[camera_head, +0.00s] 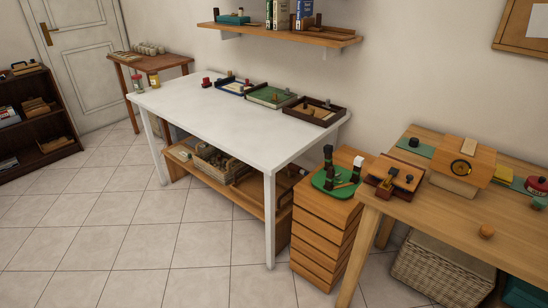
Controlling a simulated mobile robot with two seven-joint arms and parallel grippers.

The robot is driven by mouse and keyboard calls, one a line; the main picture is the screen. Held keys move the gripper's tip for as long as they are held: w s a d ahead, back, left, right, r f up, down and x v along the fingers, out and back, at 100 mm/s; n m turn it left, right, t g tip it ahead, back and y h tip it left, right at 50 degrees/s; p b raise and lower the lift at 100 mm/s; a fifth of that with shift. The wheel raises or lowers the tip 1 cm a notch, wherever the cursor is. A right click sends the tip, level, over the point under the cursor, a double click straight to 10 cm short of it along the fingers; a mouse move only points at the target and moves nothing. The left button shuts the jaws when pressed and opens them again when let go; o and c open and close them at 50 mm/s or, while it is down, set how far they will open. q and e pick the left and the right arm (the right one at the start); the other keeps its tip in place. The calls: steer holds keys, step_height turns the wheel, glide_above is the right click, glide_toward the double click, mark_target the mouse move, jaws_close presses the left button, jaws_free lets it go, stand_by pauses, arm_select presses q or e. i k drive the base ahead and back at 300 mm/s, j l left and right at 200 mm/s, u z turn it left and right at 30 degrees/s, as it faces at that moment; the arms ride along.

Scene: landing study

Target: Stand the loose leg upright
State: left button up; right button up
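I cannot pick out the loose leg for certain. A green board (322,184) lies on top of the wooden drawer cabinet (321,228), right of the white table. Several dark, post-like pieces (328,158) stand upright on or beside this board, one taller than the rest. A thin light-brown stick-like piece (346,184) lies flat at the board's right side; it is too small to identify. A dark piece with a white top (357,168) stands at the back right. Neither of my grippers shows in this view.
The white table (200,112) holds several trays along its back, with bare room in front. A wooden table (450,212) at the right holds a wooden box (463,165) and small items. A wicker basket (440,272) stands under it. The tiled floor (120,240) is clear at left.

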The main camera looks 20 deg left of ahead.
mark_target(328, 149)
steer(key=u, duration=0.35)
steer(key=i+j+u, duration=0.1)
steer(key=i+u, duration=0.15)
steer(key=i, duration=1.55)
